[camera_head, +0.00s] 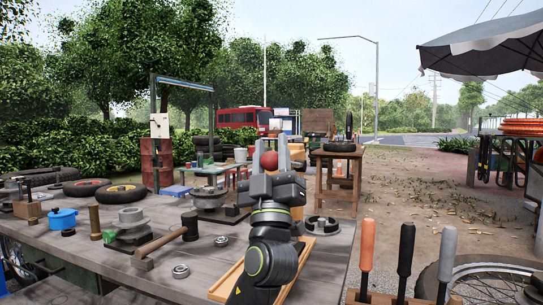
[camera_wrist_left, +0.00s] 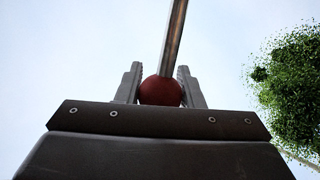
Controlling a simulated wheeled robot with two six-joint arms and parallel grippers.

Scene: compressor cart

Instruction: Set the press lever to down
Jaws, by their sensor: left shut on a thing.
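The red ball knob (camera_head: 269,161) of the press lever sits between the two fingers of my left gripper (camera_head: 271,152) in the head view. My left gripper is shut on this knob. In the left wrist view the knob (camera_wrist_left: 160,91) sits between the grey fingers, and the lever's metal rod (camera_wrist_left: 174,40) runs up and away from it. In the head view the rod and the press body are hidden behind my gripper and arm, so the lever's angle cannot be told there. My right gripper is not in view.
The grey workbench (camera_head: 75,245) holds a mallet (camera_head: 170,240), a blue pot (camera_head: 62,218), bearing rings (camera_head: 181,271) and a wooden tray (camera_head: 228,283). Several upright tool handles (camera_head: 405,255) stand at the front right. Tyres (camera_head: 120,193) lie to the left.

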